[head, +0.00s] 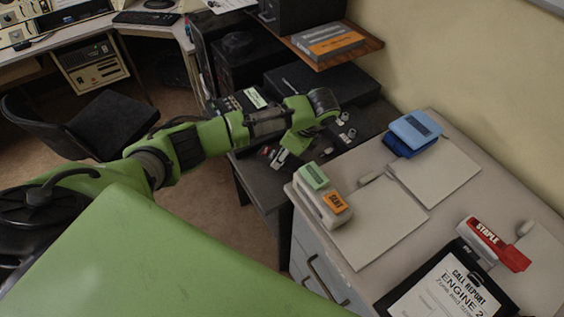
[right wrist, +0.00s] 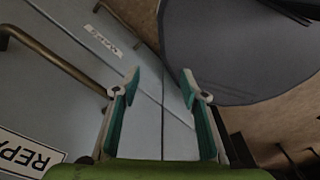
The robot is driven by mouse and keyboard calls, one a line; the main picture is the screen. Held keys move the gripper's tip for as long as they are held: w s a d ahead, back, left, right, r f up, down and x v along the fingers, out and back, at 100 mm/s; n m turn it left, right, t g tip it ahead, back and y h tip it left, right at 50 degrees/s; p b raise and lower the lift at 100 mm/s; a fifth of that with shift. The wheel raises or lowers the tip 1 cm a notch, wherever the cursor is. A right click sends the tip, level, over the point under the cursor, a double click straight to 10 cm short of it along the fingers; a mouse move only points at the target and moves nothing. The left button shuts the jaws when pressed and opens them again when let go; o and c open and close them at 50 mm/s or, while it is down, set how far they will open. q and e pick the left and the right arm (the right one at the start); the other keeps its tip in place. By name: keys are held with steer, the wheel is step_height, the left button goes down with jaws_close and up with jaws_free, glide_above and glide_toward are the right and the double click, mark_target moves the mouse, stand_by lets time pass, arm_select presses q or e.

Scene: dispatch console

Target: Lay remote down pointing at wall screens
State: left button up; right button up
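I cannot clearly make out a remote or the wall screens in either view. In the head view my left arm reaches over a dark desk (head: 262,200), and its gripper (head: 278,154) points down near the desk's edge. Small pale pieces show by its fingers; I cannot tell whether it holds anything. My right gripper (right wrist: 160,80) shows only in the right wrist view. Its teal-padded fingers are apart, with nothing between them, in front of grey drawer fronts (right wrist: 75,60).
A wooden shelf (head: 365,45) juts from the wall. A black chair (head: 105,122) stands left.

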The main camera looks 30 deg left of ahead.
arm_select(q)
steer(key=shift+f, duration=1.95)
steer(key=shift+f, duration=0.1)
steer(key=o, duration=1.2)
steer(key=v, duration=1.2)
steer(key=shift+b, duration=0.3)
